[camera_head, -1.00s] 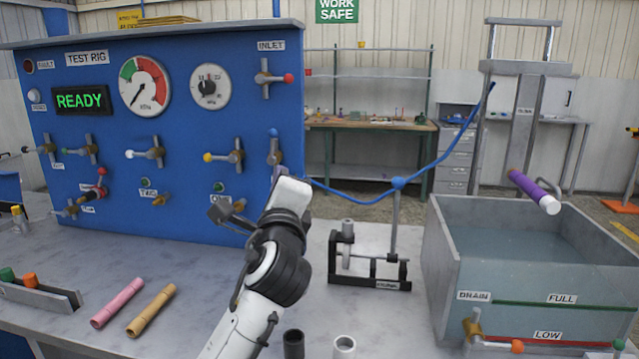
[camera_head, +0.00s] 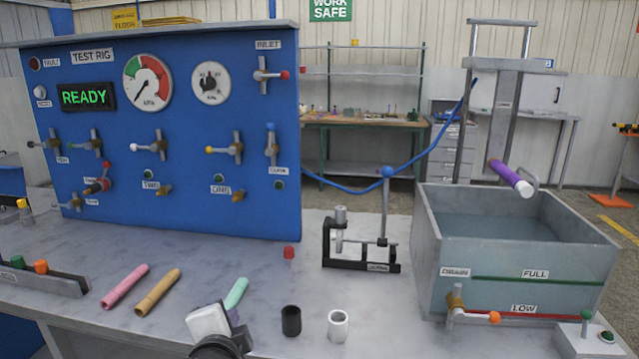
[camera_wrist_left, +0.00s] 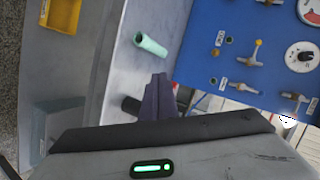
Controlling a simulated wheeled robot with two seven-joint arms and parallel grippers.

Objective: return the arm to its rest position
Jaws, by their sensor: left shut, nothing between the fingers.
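My left arm shows only at the bottom edge of the head view, with its white and black wrist low over the front of the bench (camera_head: 60,317). My left gripper (camera_head: 233,316) is partly hidden behind the wrist and lies close to a mint-green tube (camera_head: 236,292). In the left wrist view the dark fingers of the gripper (camera_wrist_left: 160,82) are together with nothing between them. The green tube (camera_wrist_left: 150,44) lies on the bench beyond the fingertips, apart from them in that view. My right gripper is in neither view.
A blue test panel (camera_head: 110,222) stands behind. Pink (camera_head: 125,286) and tan (camera_head: 158,291) tubes lie left. Black (camera_head: 291,320) and white (camera_head: 338,325) cups stand right of the gripper. A black stand (camera_head: 345,264) and water tank (camera_head: 428,255) are farther right.

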